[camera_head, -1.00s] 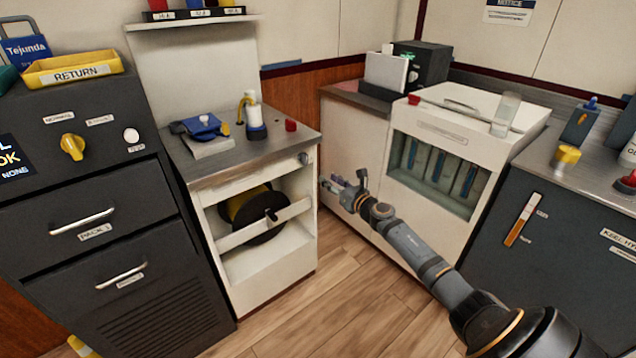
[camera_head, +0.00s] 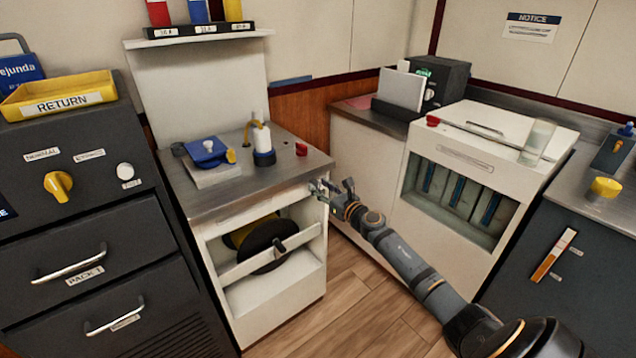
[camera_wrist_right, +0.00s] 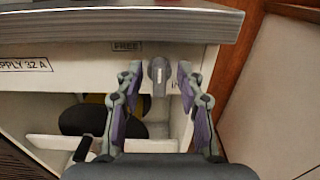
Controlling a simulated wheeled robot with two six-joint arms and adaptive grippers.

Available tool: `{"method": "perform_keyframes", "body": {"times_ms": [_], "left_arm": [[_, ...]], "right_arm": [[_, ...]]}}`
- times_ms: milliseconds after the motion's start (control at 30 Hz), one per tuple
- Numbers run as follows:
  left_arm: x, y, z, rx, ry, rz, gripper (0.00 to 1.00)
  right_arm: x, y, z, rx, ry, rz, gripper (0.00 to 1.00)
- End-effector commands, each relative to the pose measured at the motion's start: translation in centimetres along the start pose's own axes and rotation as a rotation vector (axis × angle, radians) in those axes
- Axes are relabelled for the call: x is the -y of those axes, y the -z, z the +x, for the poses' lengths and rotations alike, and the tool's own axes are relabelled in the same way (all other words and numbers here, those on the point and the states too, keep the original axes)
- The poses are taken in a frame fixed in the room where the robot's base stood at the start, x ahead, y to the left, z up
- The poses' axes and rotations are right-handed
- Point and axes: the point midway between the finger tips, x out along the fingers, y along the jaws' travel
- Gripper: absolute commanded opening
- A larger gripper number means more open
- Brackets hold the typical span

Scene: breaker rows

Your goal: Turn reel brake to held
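The reel brake knob (camera_wrist_right: 158,72) is a small grey knob on the white front of the reel cabinet (camera_head: 275,300), just under its metal top. In the right wrist view its pale mark points up and down. A "FREE" label (camera_wrist_right: 127,46) is at its upper left; a label at its right is mostly hidden by a finger. My right gripper (camera_wrist_right: 159,84) is open, with one purple-padded finger on each side of the knob and gaps visible. In the head view my right gripper (camera_head: 332,190) is at the cabinet's upper right front corner. My left gripper is not in view.
A black and yellow reel (camera_head: 262,245) sits in the cabinet's opening behind a white crossbar. A blue device (camera_head: 208,152), a white bottle (camera_head: 262,140) and a red knob (camera_head: 301,149) stand on the top. A white glass-fronted unit (camera_head: 500,120) stands to the right.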

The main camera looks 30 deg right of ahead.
Motion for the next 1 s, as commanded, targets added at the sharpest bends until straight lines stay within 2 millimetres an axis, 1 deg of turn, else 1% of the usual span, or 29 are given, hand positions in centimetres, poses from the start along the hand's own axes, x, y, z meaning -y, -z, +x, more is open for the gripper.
{"method": "perform_keyframes", "body": {"times_ms": [167, 267, 400, 467, 767, 1000], "left_arm": [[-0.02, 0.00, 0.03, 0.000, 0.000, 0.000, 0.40], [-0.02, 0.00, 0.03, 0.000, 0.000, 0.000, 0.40], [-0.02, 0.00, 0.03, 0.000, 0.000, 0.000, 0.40], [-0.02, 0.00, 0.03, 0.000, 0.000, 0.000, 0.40], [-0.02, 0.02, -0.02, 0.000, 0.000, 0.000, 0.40], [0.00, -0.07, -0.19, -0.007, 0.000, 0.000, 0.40]], "right_arm": [[0.00, 0.05, -0.01, 0.000, 0.000, 0.000, 0.38], [0.01, 0.04, -0.01, 0.000, 0.000, 0.000, 0.26], [0.02, 0.04, -0.01, 0.000, 0.000, 0.000, 0.07], [0.02, 0.04, -0.01, 0.000, 0.000, 0.000, 0.00], [0.04, 0.02, 0.00, 0.000, 0.000, 0.011, 0.00], [0.14, -0.03, 0.00, -0.001, 0.000, 0.104, 0.00]]}}
